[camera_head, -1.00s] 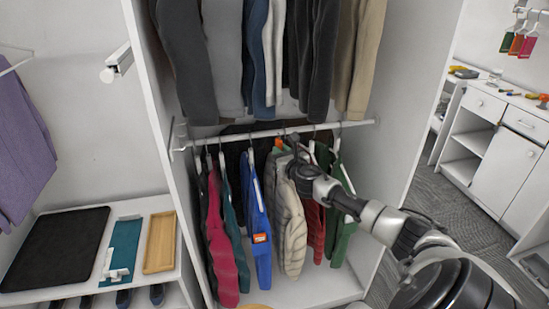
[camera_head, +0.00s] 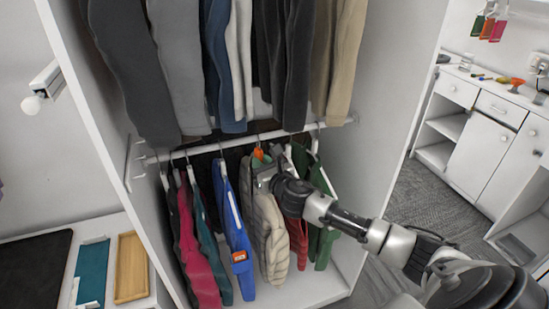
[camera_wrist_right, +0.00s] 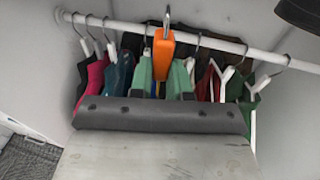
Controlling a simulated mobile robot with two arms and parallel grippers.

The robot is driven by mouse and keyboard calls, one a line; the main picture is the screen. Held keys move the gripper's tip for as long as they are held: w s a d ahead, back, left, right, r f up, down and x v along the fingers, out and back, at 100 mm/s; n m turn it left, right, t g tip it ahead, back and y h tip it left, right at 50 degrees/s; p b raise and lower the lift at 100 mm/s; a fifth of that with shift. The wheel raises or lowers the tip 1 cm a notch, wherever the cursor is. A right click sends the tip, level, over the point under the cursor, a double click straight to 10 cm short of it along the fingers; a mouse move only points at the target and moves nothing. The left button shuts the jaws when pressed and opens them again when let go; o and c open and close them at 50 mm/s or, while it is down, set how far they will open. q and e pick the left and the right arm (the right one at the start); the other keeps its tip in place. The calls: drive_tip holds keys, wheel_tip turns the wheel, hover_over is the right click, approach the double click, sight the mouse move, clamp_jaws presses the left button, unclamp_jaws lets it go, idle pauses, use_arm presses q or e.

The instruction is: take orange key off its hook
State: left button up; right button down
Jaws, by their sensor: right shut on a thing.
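My right gripper (camera_wrist_right: 163,78) is inside the open wardrobe, just below the lower clothes rail. In the right wrist view its green fingertips are closed around the lower end of an orange tag-like piece (camera_wrist_right: 163,47). A small metal loop stands above this piece, in front of the rail; I cannot tell whether it touches the rail. The piece also shows in the head view (camera_head: 258,153). Far off at top right, small tags, one of them orange (camera_head: 487,29), hang on the wall; they are too small to make out as keys. The left gripper is out of view.
Clothes on hangers, including a blue garment (camera_head: 236,230) and a beige padded one (camera_head: 268,235), hang close around the gripper. The rail (camera_head: 215,147) runs just above. White cabinets (camera_head: 480,150) stand at right across open carpet (camera_head: 415,205).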

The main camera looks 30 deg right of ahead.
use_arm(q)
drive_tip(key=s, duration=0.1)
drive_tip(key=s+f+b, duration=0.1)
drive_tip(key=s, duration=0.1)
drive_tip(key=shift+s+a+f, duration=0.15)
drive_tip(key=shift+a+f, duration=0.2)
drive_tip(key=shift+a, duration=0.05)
use_arm(e)
drive_tip(key=d, duration=0.1)
drive_tip(key=s+d, duration=0.1)
drive_tip(key=d, duration=0.3)
drive_tip(key=shift+s+d, duration=0.15)
drive_tip(key=shift+s, duration=0.2)
drive_tip(key=shift+d+r, duration=0.1)
